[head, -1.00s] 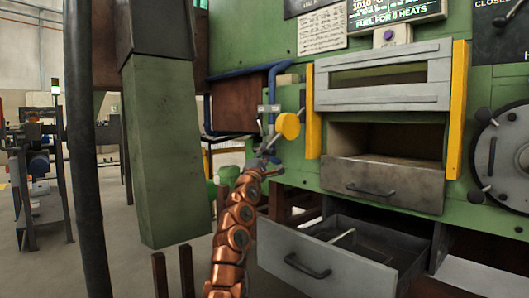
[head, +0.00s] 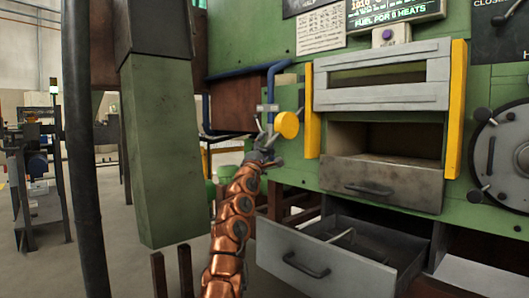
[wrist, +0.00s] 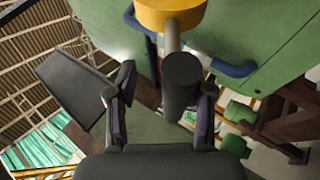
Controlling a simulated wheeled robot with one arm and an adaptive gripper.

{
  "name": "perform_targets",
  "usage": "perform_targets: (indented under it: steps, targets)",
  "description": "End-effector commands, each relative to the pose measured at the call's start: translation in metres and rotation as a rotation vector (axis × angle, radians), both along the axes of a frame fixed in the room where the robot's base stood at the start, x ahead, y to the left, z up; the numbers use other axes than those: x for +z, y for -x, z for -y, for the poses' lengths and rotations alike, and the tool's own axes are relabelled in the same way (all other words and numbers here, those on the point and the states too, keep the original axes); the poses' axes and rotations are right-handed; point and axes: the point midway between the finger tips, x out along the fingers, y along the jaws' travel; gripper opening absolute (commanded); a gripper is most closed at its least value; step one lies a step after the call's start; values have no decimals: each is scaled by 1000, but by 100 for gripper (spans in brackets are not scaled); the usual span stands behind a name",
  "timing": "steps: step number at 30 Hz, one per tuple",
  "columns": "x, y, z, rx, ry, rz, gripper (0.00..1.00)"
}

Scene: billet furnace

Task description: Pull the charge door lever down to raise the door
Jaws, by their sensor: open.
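The lever shows in the wrist view as a yellow hub (wrist: 170,12) with a grey rod and a black cylindrical grip (wrist: 182,80). In the head view the yellow hub (head: 287,124) sits on the green furnace front, left of the yellow door guides. My gripper (head: 265,136) is open just left of and below the hub. In the wrist view the grip lies between the parted fingers of my gripper (wrist: 164,100), closer to the right finger; I cannot tell whether they touch. The grey door panel (head: 383,98) stands between the guides, with an opening below it.
A grey drawer (head: 325,255) stands pulled out below the furnace. A brown-grey front with a handle (head: 385,182) is under the opening. Blue pipes (head: 240,78) run above and left of the hub. A green column (head: 165,150) stands left of my arm.

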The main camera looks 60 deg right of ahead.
Motion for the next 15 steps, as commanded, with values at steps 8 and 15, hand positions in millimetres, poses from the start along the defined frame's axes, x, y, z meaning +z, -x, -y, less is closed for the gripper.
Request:
perform_targets:
  steps: [8,15]
  targets:
    - [35,3,0,0,3,4,50]
    - [58,3,0,1,3,4,50]
